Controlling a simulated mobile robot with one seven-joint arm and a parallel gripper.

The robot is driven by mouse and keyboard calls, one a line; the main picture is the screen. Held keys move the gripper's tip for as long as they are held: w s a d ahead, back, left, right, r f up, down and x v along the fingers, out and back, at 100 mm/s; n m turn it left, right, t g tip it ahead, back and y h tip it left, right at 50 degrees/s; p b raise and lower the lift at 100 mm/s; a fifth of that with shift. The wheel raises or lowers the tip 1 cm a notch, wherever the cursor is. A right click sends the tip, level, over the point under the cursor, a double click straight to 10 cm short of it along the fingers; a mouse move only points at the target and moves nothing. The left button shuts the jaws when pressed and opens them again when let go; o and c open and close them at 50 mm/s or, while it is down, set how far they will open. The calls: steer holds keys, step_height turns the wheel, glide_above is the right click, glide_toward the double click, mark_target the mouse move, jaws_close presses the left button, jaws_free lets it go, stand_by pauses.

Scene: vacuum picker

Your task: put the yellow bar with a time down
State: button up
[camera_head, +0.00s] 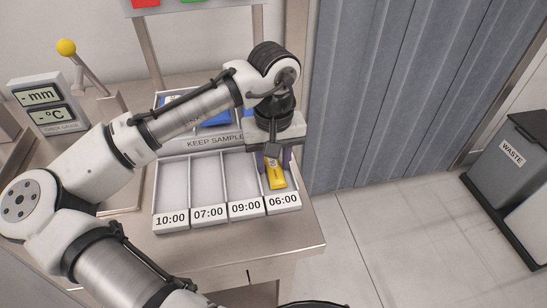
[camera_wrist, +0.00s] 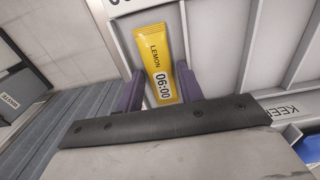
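The yellow bar (camera_head: 277,178) lies in the compartment labelled 06:00 (camera_head: 284,201), the rightmost of the sorting tray. In the wrist view the yellow bar (camera_wrist: 160,52) reads LEMON and 06:00. My gripper (camera_head: 273,160) points down over that compartment. In the wrist view the purple fingers of my gripper (camera_wrist: 160,88) stand apart on either side of the bar's near end. A gap shows beside the bar, so the gripper looks open. Whether the bar rests fully on the compartment floor is hard to tell.
The compartments marked 10:00 (camera_head: 171,190), 07:00 (camera_head: 207,180) and 09:00 (camera_head: 241,180) look empty. A KEEP SAMPLE tray with blue items (camera_head: 216,121) lies behind, partly hidden by my arm. A check gauge (camera_head: 45,103) stands left. A waste bin (camera_head: 507,150) stands far right.

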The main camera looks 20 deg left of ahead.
mark_target(273, 165)
step_height(273, 165, up, 12)
steer(key=shift+r, duration=0.2)
stand_by(0.4)
